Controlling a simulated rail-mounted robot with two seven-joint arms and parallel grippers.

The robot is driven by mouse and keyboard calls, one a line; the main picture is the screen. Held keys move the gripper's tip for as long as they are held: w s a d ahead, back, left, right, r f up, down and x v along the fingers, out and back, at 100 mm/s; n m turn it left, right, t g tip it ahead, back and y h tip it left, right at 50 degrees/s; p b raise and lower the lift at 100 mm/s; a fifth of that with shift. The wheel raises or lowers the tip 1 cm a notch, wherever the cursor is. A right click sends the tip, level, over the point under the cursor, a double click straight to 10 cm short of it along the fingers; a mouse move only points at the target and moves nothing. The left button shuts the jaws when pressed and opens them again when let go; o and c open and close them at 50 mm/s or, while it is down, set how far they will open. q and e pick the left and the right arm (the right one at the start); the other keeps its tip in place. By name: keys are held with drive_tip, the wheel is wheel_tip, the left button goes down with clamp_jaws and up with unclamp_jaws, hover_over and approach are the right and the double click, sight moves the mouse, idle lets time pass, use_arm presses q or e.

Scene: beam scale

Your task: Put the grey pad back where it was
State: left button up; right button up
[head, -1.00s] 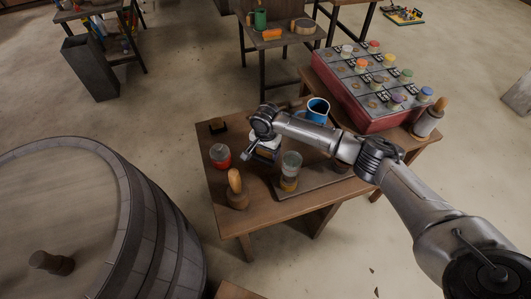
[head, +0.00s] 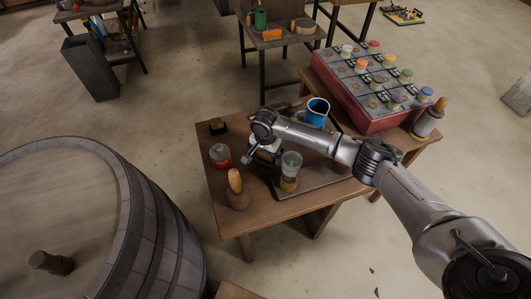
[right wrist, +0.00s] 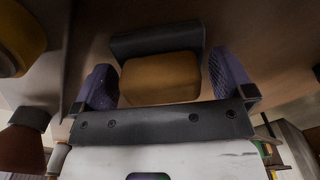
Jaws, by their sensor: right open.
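My right gripper (right wrist: 163,88) is open. In the right wrist view its two purple-padded fingers stand on either side of a tan block with a dark grey slab (right wrist: 158,40) along its far side, which may be the grey pad. I cannot tell whether the fingers touch it. In the head view the right gripper (head: 262,156) is low over the middle of the table, partly hidden by its own wrist, and what lies under it is hidden. A small dark block (head: 217,126) lies at the table's back left. My left gripper is not in view.
A red jar (head: 220,155), a wooden-handled tool (head: 236,188) and a glass with yellowish contents (head: 290,172) stand close around the gripper. A blue mug (head: 317,112) is behind. A red box of jars (head: 350,100) is at the back right; a barrel (head: 150,220) is at left.

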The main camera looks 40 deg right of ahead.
wheel_tip(320, 180, up, 11)
drive_tip(key=shift+f+p, duration=0.2)
drive_tip(key=shift+p, duration=0.35)
drive_tip(key=shift+r, duration=0.85)
